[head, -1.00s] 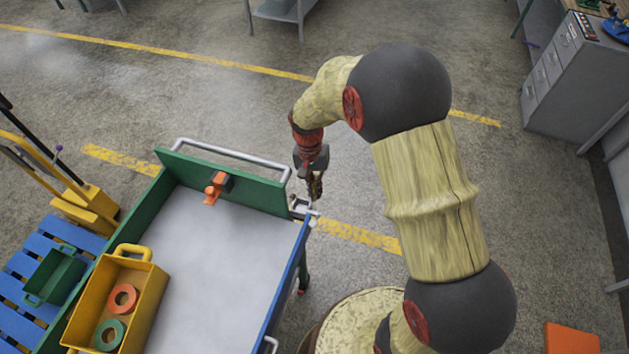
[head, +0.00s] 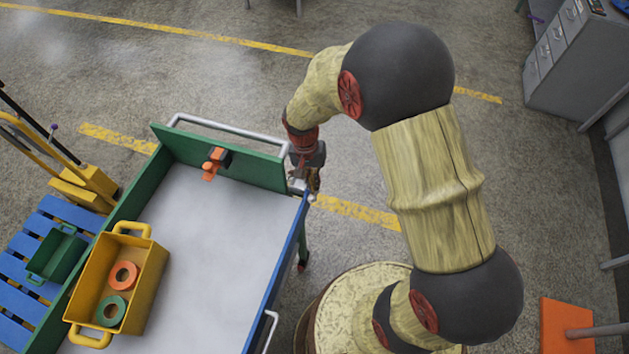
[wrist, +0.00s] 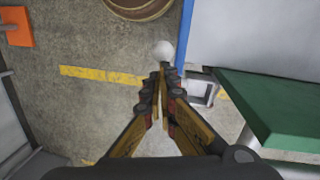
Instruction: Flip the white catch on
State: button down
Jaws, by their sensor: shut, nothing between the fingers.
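In the wrist view a white round knob (wrist: 163,51) sits just beyond my fingertips (wrist: 163,72), and a pale square bracket (wrist: 202,88) is to the right. My gripper is shut and empty, its fingers together. I cannot tell whether the fingertips touch the knob.
An orange catch (head: 213,163) is on the green panel's inner face. A yellow crate (head: 150,278) with an orange and a green ring stands on the cart's grey bed (head: 215,230). A metal handle (head: 228,128) runs behind the panel.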

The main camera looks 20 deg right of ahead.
jog(key=shift+s+a+f+t+h+b, duration=0.6)
jog(key=shift+t+b, duration=0.2)
jog(key=shift+b, duration=0.45)
jog(key=shift+s+a+f+b, duration=0.1)
jog(key=shift+s+a+b, duration=0.15)
jog(key=shift+s+b, duration=0.25)
